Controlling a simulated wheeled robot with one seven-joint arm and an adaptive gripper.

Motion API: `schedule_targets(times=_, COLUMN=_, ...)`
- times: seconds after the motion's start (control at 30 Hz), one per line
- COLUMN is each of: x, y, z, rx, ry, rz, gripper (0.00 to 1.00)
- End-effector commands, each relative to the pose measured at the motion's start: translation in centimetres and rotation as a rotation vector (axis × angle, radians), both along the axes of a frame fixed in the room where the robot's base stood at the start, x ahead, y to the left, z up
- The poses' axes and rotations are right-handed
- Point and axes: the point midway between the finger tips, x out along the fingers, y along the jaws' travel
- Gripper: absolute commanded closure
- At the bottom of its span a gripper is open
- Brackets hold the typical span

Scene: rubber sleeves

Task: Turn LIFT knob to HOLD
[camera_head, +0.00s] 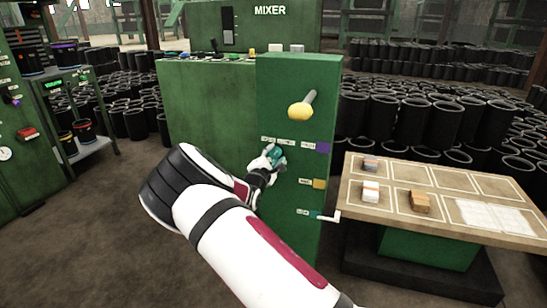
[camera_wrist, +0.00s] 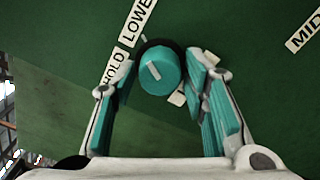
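The teal round knob (camera_wrist: 160,74) with a white mark on its face sits on the green panel (camera_wrist: 230,25) in the wrist view. The mark slants across the face. A HOLD label (camera_wrist: 115,66) lies left of the knob and a partly cropped LOWE… label (camera_wrist: 137,20) above it. Another label is mostly hidden behind the right finger. My gripper (camera_wrist: 162,78) is open, with one teal-padded finger on each side of the knob; a gap shows at the left, and contact at the right is unclear. In the head view my gripper (camera_head: 273,156) is at the panel and largely covers the knob.
A yellow ball handle (camera_head: 301,110) juts out above my gripper. Purple (camera_head: 323,147) and yellow (camera_head: 319,184) parts and a white lever (camera_head: 326,216) are on the cabinet's right side. A wooden table (camera_head: 380,229) with small blocks stands to the right. Black sleeves stand behind.

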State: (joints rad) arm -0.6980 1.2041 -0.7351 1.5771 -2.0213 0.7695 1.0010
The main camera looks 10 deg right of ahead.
Motion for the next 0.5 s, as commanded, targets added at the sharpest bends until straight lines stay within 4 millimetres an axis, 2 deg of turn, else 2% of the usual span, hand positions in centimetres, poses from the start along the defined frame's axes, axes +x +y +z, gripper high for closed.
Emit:
schedule_targets(times=0.03, x=0.0, y=0.01, z=-0.01, rx=0.0, ry=0.0, rz=0.0, gripper=0.78)
schedule_targets(times=0.1, x=-0.02, y=0.01, z=-0.01, rx=0.0, ry=0.0, rz=0.0, gripper=0.94)
schedule_targets(times=0.5, x=-0.04, y=-0.03, z=0.05, rx=-0.042, ry=0.028, rz=0.0, gripper=0.95)
